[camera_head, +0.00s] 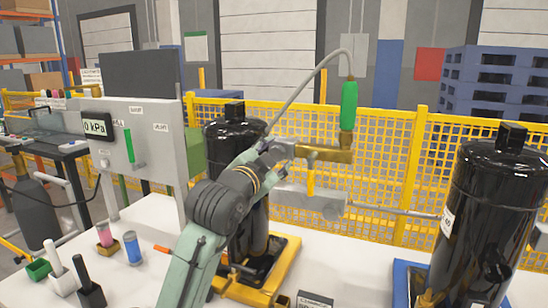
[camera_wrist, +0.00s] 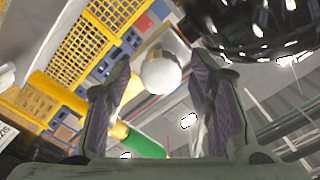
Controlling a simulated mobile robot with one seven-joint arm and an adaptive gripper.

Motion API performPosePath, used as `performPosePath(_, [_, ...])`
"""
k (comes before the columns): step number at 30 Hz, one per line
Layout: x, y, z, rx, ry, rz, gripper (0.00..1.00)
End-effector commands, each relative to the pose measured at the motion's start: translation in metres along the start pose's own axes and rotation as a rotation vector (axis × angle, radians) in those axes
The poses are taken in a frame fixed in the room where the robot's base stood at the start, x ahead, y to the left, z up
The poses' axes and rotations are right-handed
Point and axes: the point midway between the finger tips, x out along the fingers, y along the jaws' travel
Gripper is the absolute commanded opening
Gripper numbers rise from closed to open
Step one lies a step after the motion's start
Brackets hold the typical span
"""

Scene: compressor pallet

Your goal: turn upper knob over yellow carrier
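The yellow carrier (camera_head: 284,268) stands on the white table under a tall black compressor (camera_head: 228,130), which my arm partly covers. My gripper (camera_head: 285,150) is at the upper right side of this compressor, beside a brass fitting (camera_head: 325,154) with a green handle (camera_head: 348,105). In the wrist view my gripper (camera_wrist: 160,95) is open, its two dark fingers well apart. A white round knob-like end (camera_wrist: 161,73) shows between the fingers; I cannot tell its depth or any contact. The black glossy compressor (camera_wrist: 255,25) is at the upper right there. The green handle (camera_wrist: 140,143) shows below.
A second black compressor (camera_head: 490,205) stands on a blue carrier (camera_head: 402,285) at right. A gauge panel (camera_head: 150,150) stands at left. A grey hose (camera_head: 305,78) arches to the green handle. Yellow mesh fencing (camera_head: 385,170) runs behind. The table's middle right is mostly clear.

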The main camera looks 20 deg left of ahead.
Motion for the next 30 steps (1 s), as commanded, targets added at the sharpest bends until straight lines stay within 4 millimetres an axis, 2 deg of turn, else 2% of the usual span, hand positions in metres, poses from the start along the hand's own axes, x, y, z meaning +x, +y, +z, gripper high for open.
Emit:
performPosePath(11, [-0.006,-0.001,0.0,0.001,0.001,-0.002,0.51])
performPosePath(14, [-0.02,-0.002,0.0,0.001,0.001,-0.004,0.51])
performPosePath(24, [-0.091,-0.001,0.0,0.001,0.001,-0.004,0.51])
performPosePath(30, [-0.115,-0.001,0.0,0.0,0.0,-0.002,0.51])
